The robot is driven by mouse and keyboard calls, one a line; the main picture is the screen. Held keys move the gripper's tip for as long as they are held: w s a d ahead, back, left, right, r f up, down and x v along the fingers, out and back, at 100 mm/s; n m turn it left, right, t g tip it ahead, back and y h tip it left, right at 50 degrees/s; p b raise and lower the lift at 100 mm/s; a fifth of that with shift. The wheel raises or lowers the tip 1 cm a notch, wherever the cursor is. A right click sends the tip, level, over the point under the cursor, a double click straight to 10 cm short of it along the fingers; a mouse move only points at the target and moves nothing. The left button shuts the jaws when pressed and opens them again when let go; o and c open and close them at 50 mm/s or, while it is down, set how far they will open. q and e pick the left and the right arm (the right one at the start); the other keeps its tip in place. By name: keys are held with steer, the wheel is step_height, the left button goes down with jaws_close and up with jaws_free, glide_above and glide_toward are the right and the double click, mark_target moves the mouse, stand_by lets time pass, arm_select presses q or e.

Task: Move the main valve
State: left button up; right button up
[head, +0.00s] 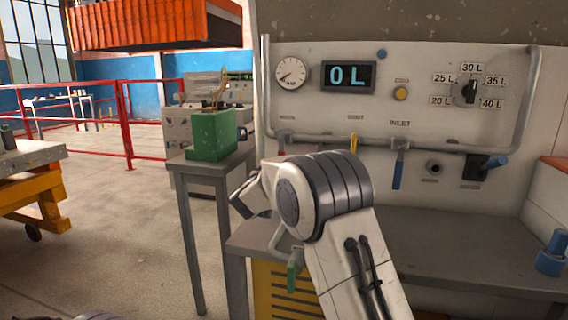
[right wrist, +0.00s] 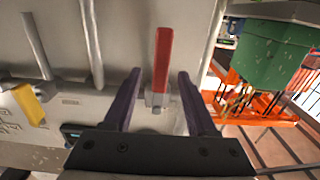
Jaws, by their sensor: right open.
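A red lever handle (right wrist: 162,62) stands between the two fingers of my right gripper (right wrist: 160,78) in the right wrist view. The fingers are apart, one on each side, with visible gaps to the lever. In the head view only a small part of the red handle (head: 282,142) shows on the pipe at the panel's left; my right arm hides most of it. I cannot read a label naming the main valve. The panel (head: 330,115) has a display (head: 349,76) reading 0 L. My left gripper is out of view.
A yellow handle (head: 354,143) and a blue handle (head: 398,168) hang along the pipe (head: 440,145). A green container (head: 212,136) stands on a narrow stand left of the panel. A dial (head: 467,92) and a grey bench (head: 460,245) are at the right.

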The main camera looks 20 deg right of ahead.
steer(key=x, duration=0.7)
steer(key=shift+w, duration=0.1)
steer(key=shift+c, duration=0.3)
jaws_close()
stand_by(1.0)
